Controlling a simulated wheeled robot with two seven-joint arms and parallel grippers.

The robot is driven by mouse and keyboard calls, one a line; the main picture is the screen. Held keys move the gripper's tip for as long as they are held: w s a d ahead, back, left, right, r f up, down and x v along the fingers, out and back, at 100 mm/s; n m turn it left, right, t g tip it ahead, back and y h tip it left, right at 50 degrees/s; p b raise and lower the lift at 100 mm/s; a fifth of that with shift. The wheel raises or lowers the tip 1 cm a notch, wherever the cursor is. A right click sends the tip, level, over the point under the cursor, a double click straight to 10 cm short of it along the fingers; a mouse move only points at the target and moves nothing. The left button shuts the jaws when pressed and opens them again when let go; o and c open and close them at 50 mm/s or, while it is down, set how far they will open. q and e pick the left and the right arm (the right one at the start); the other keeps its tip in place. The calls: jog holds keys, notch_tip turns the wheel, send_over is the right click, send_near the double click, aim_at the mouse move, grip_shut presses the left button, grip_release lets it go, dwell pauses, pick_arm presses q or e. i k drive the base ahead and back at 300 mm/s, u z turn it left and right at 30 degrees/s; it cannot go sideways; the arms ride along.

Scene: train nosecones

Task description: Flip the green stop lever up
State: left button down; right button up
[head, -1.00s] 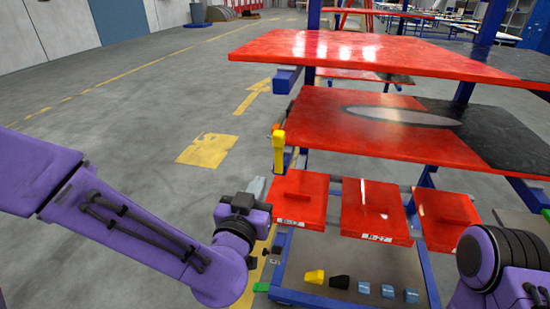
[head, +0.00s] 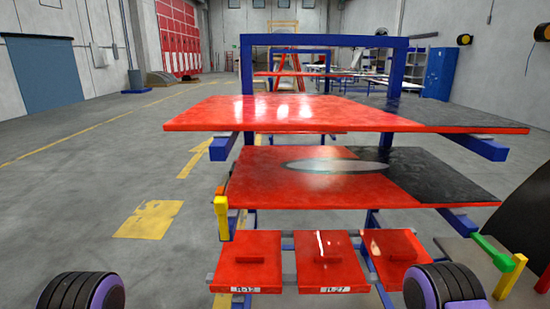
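A green lever (head: 493,253) is at the right side of the rack, by the end of a blue bar. It slants down and to the right from that end. A yellow piece (head: 510,276) hangs beside its lower end; I cannot tell whether they are joined. Neither of my grippers is in view. Only rounded black and purple parts of my arms show at the bottom left and bottom right, the right one left of and below the green lever.
A blue rack (head: 325,41) holds red and black panels (head: 290,115) on two levels. Below are three red covers with handles (head: 247,262). A yellow upright lever (head: 222,218) stands at the rack's left. A dark curved panel (head: 528,222) is at far right. Floor at left is open.

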aim_at(503, 262)
jog(key=z, duration=1.55)
jog(key=k, duration=0.65)
jog(key=u, duration=0.4)
jog(key=i, duration=1.35)
jog(key=z, duration=0.2)
